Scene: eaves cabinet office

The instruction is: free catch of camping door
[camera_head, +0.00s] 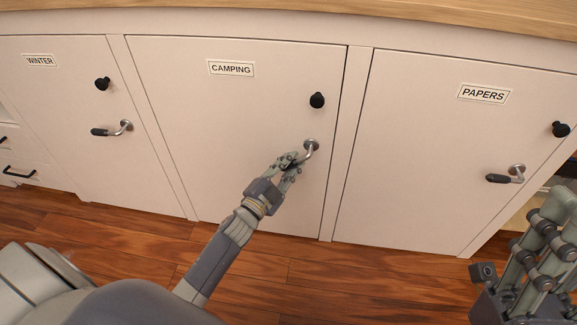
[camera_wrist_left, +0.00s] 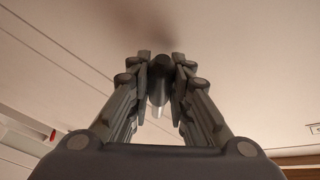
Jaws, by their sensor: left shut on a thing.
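The white camping door (camera_head: 215,130) carries a CAMPING label (camera_head: 231,68) and looks closed, flush in its frame. A round black knob (camera_head: 317,100) sits near its upper right edge. Below the knob is its lever handle (camera_head: 311,147), whose metal neck slants down and left from its round plate. My left gripper (camera_head: 289,161) is shut on the lever's grip, hiding most of it. In the left wrist view the dark lever end (camera_wrist_left: 158,88) shows between the two fingers. My right gripper (camera_head: 545,235) is at the right edge, away from this door, partly cut off.
The winter door (camera_head: 65,120) on the left and the papers door (camera_head: 440,150) on the right look closed, with level levers. Drawers (camera_head: 22,160) are at far left. A wooden top (camera_head: 400,15) runs above. Bare wooden floor (camera_head: 340,280) lies in front.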

